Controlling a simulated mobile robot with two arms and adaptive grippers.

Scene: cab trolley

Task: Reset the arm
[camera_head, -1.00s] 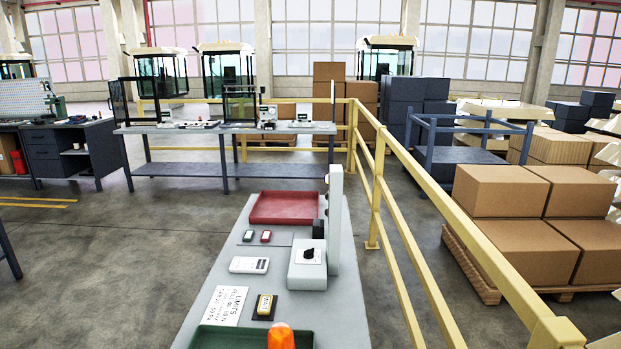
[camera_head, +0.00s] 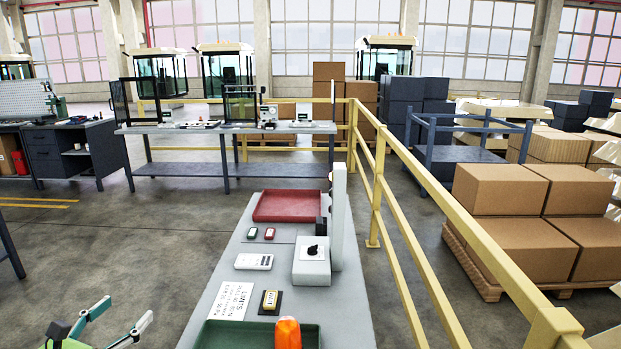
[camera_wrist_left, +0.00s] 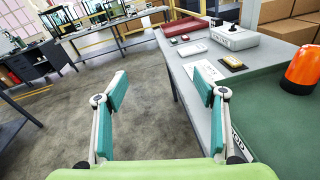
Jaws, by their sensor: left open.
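My left gripper (camera_head: 118,322) shows at the lower left of the head view, beside the left edge of the grey bench (camera_head: 212,290). Its two teal-padded fingers are spread apart with nothing between them. In the left wrist view the open fingers (camera_wrist_left: 160,92) frame bare floor and the bench's left edge; the right finger overlaps the bench edge in the picture. My right gripper is in neither view.
The bench bears a red tray (camera_head: 287,207), a grey device with a black knob (camera_head: 312,262), a white device (camera_head: 254,262), a green tray (camera_head: 232,333) and an orange beacon (camera_head: 287,332). A yellow railing (camera_head: 455,240) runs along the right. Floor left of the bench is clear.

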